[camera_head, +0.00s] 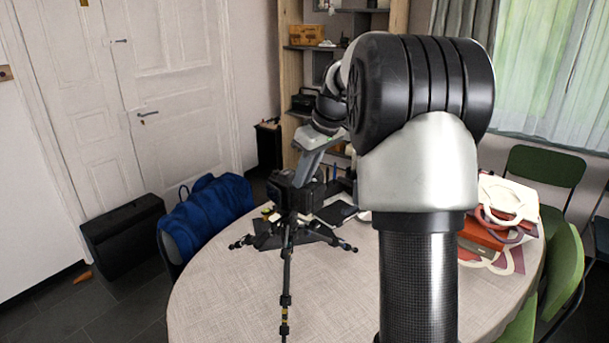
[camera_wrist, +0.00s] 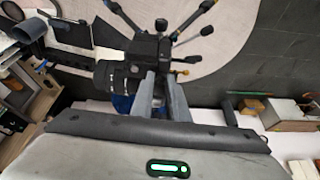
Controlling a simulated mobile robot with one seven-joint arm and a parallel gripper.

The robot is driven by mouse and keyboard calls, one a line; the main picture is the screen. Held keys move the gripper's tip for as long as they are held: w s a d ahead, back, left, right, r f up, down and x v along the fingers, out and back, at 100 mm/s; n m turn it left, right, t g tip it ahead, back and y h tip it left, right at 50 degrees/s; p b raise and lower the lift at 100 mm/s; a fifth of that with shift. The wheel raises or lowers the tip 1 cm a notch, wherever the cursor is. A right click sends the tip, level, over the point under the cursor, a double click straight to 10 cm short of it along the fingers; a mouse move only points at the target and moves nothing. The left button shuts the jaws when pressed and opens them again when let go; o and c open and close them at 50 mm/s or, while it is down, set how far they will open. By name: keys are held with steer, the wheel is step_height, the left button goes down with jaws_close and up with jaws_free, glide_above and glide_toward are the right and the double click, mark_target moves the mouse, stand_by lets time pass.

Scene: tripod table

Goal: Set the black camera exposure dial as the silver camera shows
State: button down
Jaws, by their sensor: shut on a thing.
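The black camera (camera_head: 297,193) is mounted on a tripod (camera_head: 287,250) on the round table. In the wrist view, the black camera (camera_wrist: 118,76) shows its lens side to the left of my fingers. My gripper (camera_head: 303,178) comes down onto the top of the camera. In the wrist view, my gripper (camera_wrist: 160,72) has its two fingers close together at the camera body, shut on a small part there that looks like the exposure dial. The fingers hide the dial, so its setting cannot be read. I cannot make out a silver camera in either view.
The round table (camera_head: 220,300) has clear cloth at its front left. Red and white items (camera_head: 497,215) lie at its right. A blue bag (camera_head: 207,212) is at the left edge, and green chairs (camera_head: 565,275) stand at the right. The tripod's legs spread widely.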

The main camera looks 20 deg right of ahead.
steer(key=m, duration=0.2)
steer(key=m+h, duration=0.1)
steer(key=shift+a+r+t, duration=0.1)
steer(key=shift+a+t, duration=0.15)
steer(key=shift+t, duration=0.05)
steer(key=shift+a+m+h+p, duration=0.15)
steer(key=shift+m+h+p, duration=0.65)
steer(key=shift+m, duration=1.3)
steer(key=c, duration=1.7)
jaws_free()
steer(key=shift+s, duration=0.1)
steer(key=p+v, duration=0.1)
steer(key=v, duration=1.6)
steer(key=shift+r+p, duration=0.15)
steer(key=shift+p, duration=0.15)
steer(key=shift+s, duration=0.1)
